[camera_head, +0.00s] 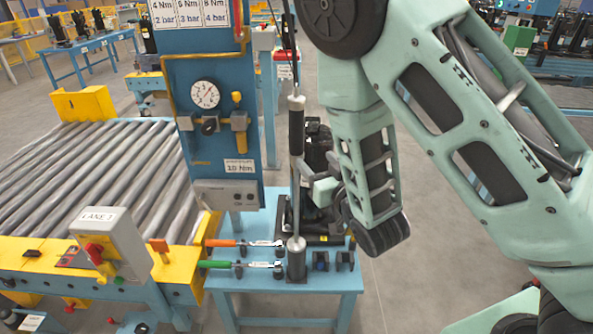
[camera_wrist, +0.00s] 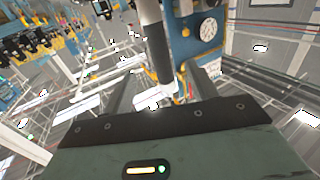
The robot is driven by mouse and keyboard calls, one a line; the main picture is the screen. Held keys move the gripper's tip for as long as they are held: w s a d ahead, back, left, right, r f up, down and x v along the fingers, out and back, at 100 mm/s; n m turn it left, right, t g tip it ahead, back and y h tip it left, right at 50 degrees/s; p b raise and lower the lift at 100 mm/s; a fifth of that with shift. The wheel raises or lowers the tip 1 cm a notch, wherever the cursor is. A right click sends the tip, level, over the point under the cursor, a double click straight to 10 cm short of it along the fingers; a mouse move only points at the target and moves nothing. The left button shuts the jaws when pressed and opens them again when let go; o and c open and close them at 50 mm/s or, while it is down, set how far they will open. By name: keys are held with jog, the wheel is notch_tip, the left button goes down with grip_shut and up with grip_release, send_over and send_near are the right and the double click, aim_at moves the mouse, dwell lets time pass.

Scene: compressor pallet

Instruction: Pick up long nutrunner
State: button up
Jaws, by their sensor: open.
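The long nutrunner (camera_head: 296,130) is a tall, thin tool with a dark and silver body, standing upright at the front of the blue stand. Its lower end is at a dark base holder (camera_head: 297,262) on the blue table. My gripper (camera_head: 310,180) is at its right side, at mid-height. In the wrist view the nutrunner (camera_wrist: 157,45) runs between the two open fingers of my gripper (camera_wrist: 158,92). I cannot tell whether either finger touches it.
A blue panel (camera_head: 215,110) with a gauge stands just left of the tool. Orange-handled (camera_head: 222,243) and green-handled (camera_head: 220,264) wrenches lie on the blue table (camera_head: 258,304). A roller conveyor (camera_head: 100,180) is at the left.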

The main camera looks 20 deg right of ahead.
aim_at(300, 138)
jog(key=w, duration=0.2)
jog(key=w+p, duration=0.1)
jog(key=w, duration=0.1)
jog(key=w+a, duration=0.1)
jog(key=w, duration=0.2)
jog(key=shift+w+r+p, duration=0.1)
jog(key=shift+r+p, duration=0.05)
jog(key=shift+p, duration=0.25)
jog(key=w+p, duration=0.1)
jog(key=w, duration=0.1)
jog(key=w+p, duration=0.2)
jog(key=w, duration=0.1)
jog(key=shift+a+r, duration=0.15)
jog(key=shift+r, duration=0.05)
jog(key=shift+w+f, duration=0.15)
jog(key=shift+w, duration=0.15)
grip_shut()
dwell(0.4)
jog(key=shift+r, duration=0.2)
